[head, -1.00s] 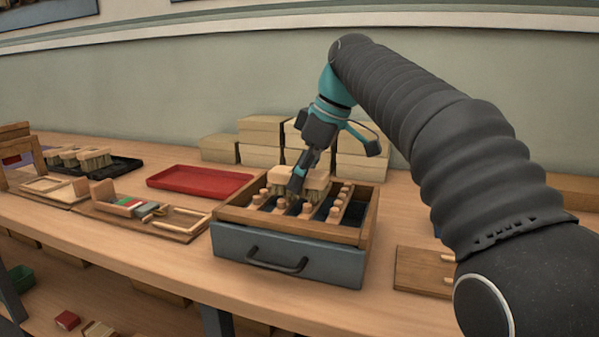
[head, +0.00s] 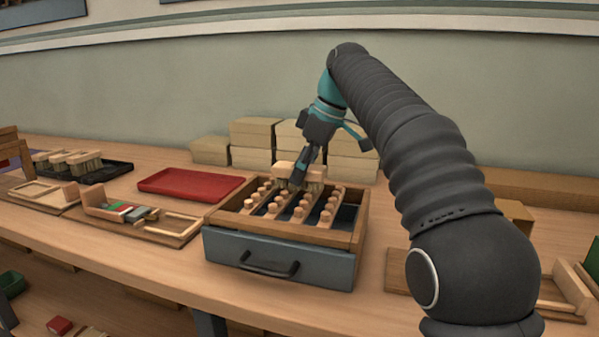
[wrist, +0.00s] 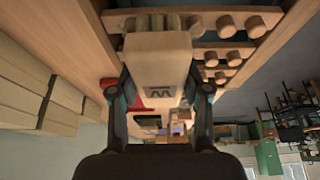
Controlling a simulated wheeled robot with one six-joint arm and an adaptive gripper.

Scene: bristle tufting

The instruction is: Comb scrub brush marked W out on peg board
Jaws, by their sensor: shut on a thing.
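The scrub brush (head: 312,173) is a pale wooden block with bristles on its underside. In the wrist view the dark letter W shows on the block (wrist: 160,68). My gripper (head: 298,180) is shut on the block, with one finger on each side, as the wrist view also shows (wrist: 160,92). The peg board (head: 278,206) has rows of round wooden pegs with dark gaps between them, set in a wooden frame above a blue-grey drawer front. The brush is at the board's far edge. I cannot tell whether its bristles touch the pegs.
A red tray (head: 190,182) lies left of the board. Wooden fixtures (head: 140,222) and a black tray (head: 112,170) with several brushes stand farther left. Stacked pale boxes (head: 255,133) stand behind the board. A wooden fixture (head: 560,290) is at the right.

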